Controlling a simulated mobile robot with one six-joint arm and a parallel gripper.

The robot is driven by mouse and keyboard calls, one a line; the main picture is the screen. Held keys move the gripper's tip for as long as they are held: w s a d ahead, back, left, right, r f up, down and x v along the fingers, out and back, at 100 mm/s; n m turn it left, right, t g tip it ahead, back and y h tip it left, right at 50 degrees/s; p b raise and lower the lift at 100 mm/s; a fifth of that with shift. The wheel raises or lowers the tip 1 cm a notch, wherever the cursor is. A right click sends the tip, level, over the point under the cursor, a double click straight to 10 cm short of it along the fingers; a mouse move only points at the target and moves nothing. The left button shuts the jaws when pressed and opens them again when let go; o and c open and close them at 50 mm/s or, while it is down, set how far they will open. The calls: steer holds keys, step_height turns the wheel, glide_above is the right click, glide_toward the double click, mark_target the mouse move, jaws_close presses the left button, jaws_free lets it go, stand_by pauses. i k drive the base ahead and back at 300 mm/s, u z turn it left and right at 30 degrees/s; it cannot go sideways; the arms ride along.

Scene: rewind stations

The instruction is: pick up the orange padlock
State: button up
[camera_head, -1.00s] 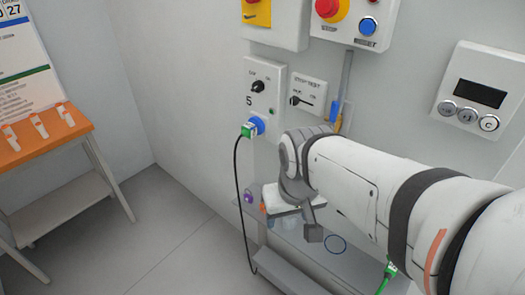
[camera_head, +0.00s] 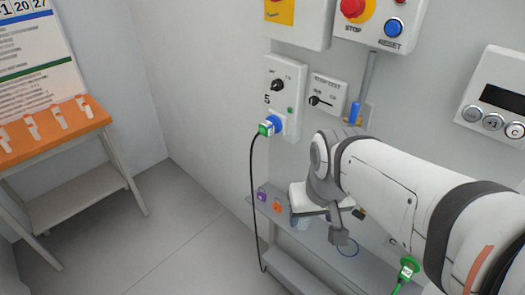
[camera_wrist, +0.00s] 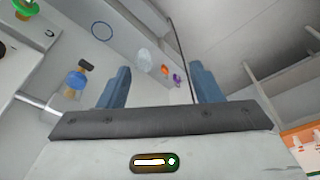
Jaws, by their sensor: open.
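The orange padlock (camera_head: 277,207) is small and sits on the grey shelf (camera_head: 318,240) below the wall panels, beside the purple padlock (camera_head: 262,195). In the wrist view the orange padlock (camera_wrist: 165,70) shows in the gap between my two blue-grey fingers, farther off, with the purple padlock (camera_wrist: 177,79) just right of it. My gripper (camera_wrist: 160,66) is open with nothing between its fingers. In the head view my arm hides most of the gripper, which is to the right of the orange padlock and apart from it.
A clear round object (camera_wrist: 144,55) and a blue ring (camera_wrist: 102,30) lie near the padlocks. A black cable hangs from the blue-and-green plug (camera_head: 268,127) in front of the shelf's left end. An orange-topped table (camera_head: 60,130) stands left. The floor between is clear.

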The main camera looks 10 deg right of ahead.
mark_target(277, 207)
steer(key=k, duration=0.9)
steer(key=u, duration=0.75)
steer(key=i, duration=1.05)
steer(key=z, duration=0.65)
steer(key=i, duration=0.6)
steer(key=z, duration=0.65)
